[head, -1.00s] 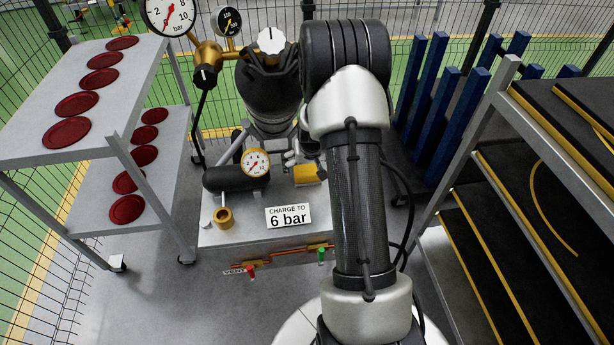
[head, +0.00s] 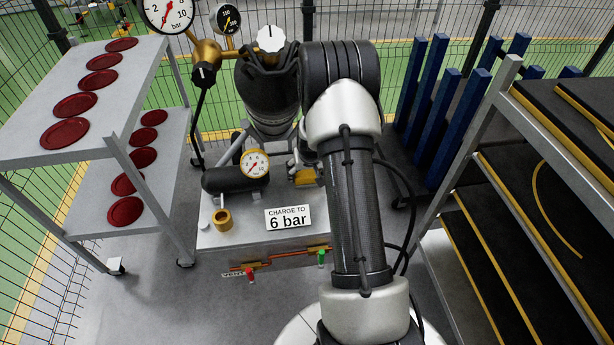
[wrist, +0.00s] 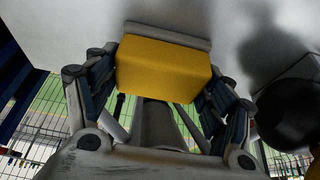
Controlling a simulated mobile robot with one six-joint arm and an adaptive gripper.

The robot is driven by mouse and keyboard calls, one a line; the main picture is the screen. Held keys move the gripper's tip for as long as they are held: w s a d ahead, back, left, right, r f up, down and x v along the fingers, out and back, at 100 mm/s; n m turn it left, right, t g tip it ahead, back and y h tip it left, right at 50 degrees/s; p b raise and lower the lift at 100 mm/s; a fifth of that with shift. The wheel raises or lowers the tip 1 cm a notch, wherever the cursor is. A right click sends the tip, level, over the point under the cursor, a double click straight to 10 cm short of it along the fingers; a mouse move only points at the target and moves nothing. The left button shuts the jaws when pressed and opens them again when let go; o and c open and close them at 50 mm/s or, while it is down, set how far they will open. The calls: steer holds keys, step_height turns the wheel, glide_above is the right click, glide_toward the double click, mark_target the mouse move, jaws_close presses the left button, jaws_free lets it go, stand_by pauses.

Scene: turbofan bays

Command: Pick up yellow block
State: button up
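The yellow block (head: 306,178) sits on the grey bench top (head: 240,240), partly hidden by my gripper and arm in the head view. In the wrist view the yellow block (wrist: 165,68) fills the space between the fingers of my gripper (wrist: 163,72). One finger is on its left side and one on its right, both close to its sides. I cannot tell whether the pads press on it. In the head view my gripper (head: 303,158) is small and mostly hidden behind my arm.
A black cylinder with a gauge (head: 255,163) lies left of the block. A brass fitting (head: 222,219) and a "6 bar" sign (head: 288,217) are in front. A large black tank (head: 268,98) stands behind. Shelves (head: 150,165) with red discs are left; a dark-shelved rack (head: 500,200) is right.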

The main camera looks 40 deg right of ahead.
steer(key=c, duration=0.7)
steer(key=shift+r, duration=0.1)
steer(key=shift+r, duration=0.3)
step_height(320, 180, up, 6)
steer(key=p, duration=0.2)
steer(key=shift+r+p, duration=0.1)
steer(key=shift+p, duration=0.2)
steer(key=s+a+b, duration=0.8)
steer(key=s+a, duration=0.1)
steer(key=s, duration=0.6)
steer(key=w+a+n+y, duration=0.1)
steer(key=w+a+n, duration=0.2)
steer(key=a, duration=0.8)
steer(key=w+a+n+y, duration=0.1)
steer(key=w+a+n, duration=0.2)
steer(key=a, duration=0.9)
steer(key=shift+w+t, duration=0.3)
steer(key=shift+w, duration=0.05)
